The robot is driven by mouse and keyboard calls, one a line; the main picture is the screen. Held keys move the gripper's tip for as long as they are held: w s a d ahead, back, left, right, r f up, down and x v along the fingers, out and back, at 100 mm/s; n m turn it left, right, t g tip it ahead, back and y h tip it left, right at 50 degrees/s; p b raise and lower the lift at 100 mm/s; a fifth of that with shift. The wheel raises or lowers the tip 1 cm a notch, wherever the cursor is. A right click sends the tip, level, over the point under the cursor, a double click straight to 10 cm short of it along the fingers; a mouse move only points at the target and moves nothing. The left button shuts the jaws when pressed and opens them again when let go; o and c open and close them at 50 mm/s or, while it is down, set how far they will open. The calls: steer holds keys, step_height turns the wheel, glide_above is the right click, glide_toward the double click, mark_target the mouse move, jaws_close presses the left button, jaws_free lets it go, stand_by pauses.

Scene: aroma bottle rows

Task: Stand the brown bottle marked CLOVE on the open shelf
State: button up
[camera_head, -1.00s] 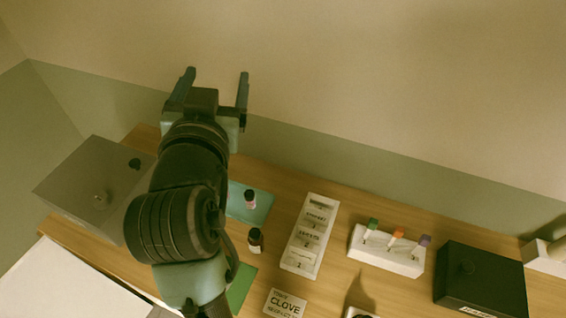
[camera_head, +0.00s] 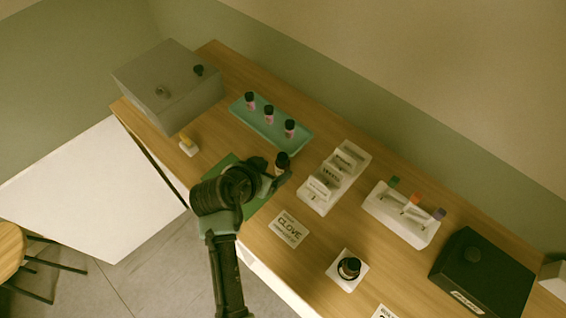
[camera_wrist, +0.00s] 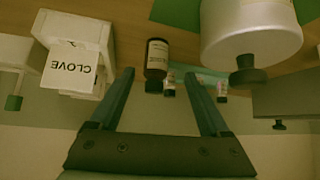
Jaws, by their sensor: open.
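A brown bottle with a black cap and a pale label (camera_wrist: 157,58) stands between and beyond the fingertips of my open gripper (camera_wrist: 158,78) in the wrist view. Its label text is too small to read. A card marked CLOVE (camera_head: 288,229) lies on the table. The wrist view shows a CLOVE label (camera_wrist: 70,66) on a white block. I cannot pick out the open shelf for certain.
A teal tray (camera_head: 244,118) holds three small bottles. A white labelled rack (camera_head: 318,200) and a white holder with coloured tops (camera_head: 398,222) stand to the right. Grey (camera_head: 165,90) and black (camera_head: 480,275) boxes flank the table.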

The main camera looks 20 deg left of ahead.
mark_target(279, 167)
steer(key=shift+d+p+x, duration=0.15)
steer(key=shift+p+x, duration=0.25)
steer(key=shift+x, duration=0.7)
steer(key=shift+d+p+x, duration=0.2)
steer(key=shift+p+x, duration=0.15)
steer(key=shift+x, duration=0.75)
steer(key=shift+w+f, duration=0.45)
jaws_close()
